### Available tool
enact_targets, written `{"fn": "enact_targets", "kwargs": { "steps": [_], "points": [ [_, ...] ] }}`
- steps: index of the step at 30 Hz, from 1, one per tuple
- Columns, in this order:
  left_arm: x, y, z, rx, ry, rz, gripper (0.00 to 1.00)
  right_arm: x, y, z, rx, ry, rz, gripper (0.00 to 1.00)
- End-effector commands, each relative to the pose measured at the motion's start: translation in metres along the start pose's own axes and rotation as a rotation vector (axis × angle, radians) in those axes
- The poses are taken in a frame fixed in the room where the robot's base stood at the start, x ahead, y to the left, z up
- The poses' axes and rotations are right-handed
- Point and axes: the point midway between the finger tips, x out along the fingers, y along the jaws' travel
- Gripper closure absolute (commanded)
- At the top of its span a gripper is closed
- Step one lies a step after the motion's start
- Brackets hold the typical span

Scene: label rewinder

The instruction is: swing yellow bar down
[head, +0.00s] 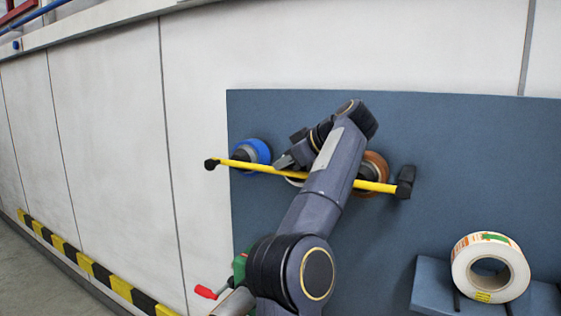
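The yellow bar (262,167) runs nearly level across the blue-grey panel, its right end slightly lower. It has a black knob at the left end and a black block (405,181) at the right end. My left arm crosses in front of the bar and hides part of its right half. My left gripper (283,162) points left and down at the bar's upper edge, left of its middle. Its fingers are small and partly hidden, so I cannot tell whether they touch the bar or are open. My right gripper is not in view.
A blue-rimmed roller (262,149) and a brown roll (377,161) sit behind the bar on the panel (450,130). A white label roll (508,258) stands at a ledge (432,287) at lower right. A red-tipped handle (205,292) and a green part (239,266) show low beside my arm.

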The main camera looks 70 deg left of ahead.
Motion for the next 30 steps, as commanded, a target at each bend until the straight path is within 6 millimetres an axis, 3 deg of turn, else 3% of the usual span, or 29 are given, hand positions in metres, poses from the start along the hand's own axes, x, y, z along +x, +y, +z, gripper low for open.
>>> {"fn": "enact_targets", "kwargs": {
  "steps": [6,12,30],
  "points": [
    [-0.043,0.002,0.000,0.003,-0.003,0.014,1.00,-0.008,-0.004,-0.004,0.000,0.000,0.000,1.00],
    [-0.066,-0.001,-0.003,-0.005,0.003,0.014,1.00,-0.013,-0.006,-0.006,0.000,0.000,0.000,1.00],
    [-0.070,-0.002,-0.005,-0.010,0.007,0.013,1.00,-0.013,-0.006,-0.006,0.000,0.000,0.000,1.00]
  ]
}}
